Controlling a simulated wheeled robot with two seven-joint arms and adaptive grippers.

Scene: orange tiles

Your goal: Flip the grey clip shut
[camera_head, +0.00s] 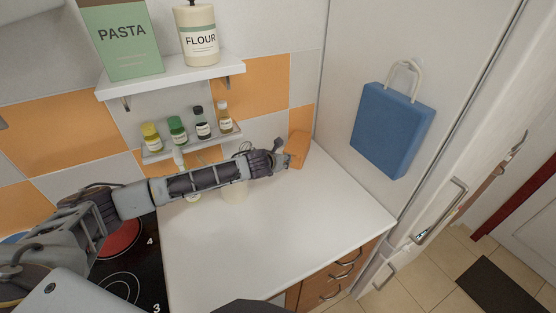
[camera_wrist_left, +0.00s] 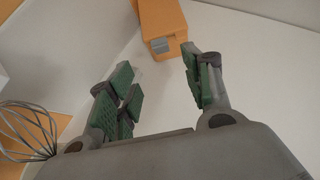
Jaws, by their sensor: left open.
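The grey clip (camera_wrist_left: 160,46) is a small block at the near end of an orange box (camera_wrist_left: 158,16) in the left wrist view. The same orange box (camera_head: 298,148) stands on the white counter near the corner in the head view, where I cannot make out the clip. My left gripper (camera_head: 284,160) reaches in from the left, beside the box. In the left wrist view its green-padded fingers (camera_wrist_left: 160,82) are spread apart and empty, with the box beyond the fingertips. I cannot tell whether the clip is open or shut. My right gripper is not in view.
A whisk (camera_wrist_left: 30,128) is left of my fingers. Spice jars stand on a small shelf (camera_head: 190,144) behind my arm, and pasta and flour sit on a higher shelf (camera_head: 170,76). A blue bag (camera_head: 392,130) hangs at right. The front of the counter (camera_head: 290,235) is clear.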

